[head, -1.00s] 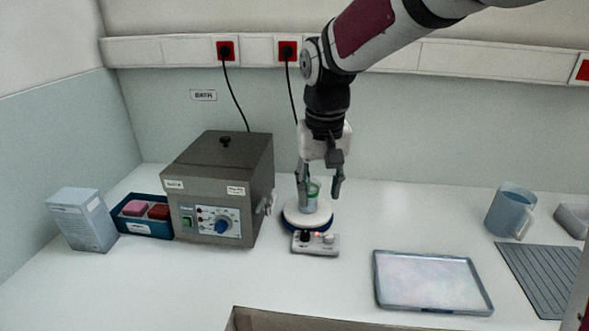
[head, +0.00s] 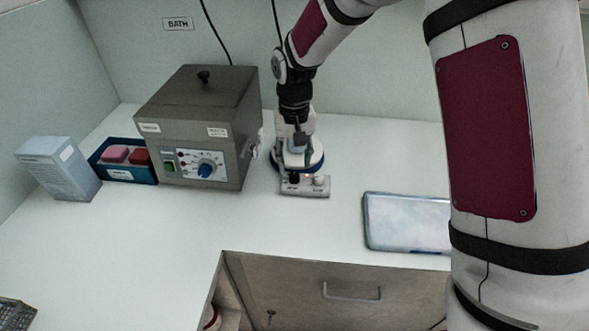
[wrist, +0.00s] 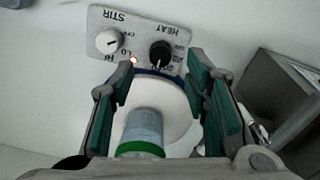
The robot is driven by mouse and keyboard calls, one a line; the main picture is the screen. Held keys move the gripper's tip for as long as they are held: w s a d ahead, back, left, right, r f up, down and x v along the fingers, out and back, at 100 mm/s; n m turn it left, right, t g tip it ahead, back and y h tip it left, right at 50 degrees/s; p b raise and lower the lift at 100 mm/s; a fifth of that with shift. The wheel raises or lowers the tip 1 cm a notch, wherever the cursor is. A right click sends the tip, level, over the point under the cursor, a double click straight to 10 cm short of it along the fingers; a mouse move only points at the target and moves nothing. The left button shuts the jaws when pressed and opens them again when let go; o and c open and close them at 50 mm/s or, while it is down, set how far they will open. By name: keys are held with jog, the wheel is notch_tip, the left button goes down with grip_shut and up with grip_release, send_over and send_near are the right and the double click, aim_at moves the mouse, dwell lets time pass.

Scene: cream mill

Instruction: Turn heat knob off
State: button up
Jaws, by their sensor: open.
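The black heat knob (wrist: 160,52) sits on the front panel of the small stirring hotplate (wrist: 175,96), under the upside-down word HEAT. A small pale mark shows on its lower edge; I cannot tell its exact setting. It also shows in the head view (head: 294,178). The white stir knob (wrist: 108,41) is beside it, with a red light (wrist: 133,60) lit between them. A vial with a green band (wrist: 140,130) stands on the plate. My gripper (wrist: 156,75) is open and empty, fingers spread at either side, short of the knob. The head view shows it over the plate (head: 298,135).
The grey bath box (head: 195,125) stands left of the hotplate, with a blue tray (head: 123,173) and carton (head: 57,167) beyond. A flat tray (head: 405,222) lies to the right, partly hidden by my arm. The counter in front of the hotplate is clear.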

aim_at(294, 174)
jog(key=shift+f, duration=2.1)
grip_shut()
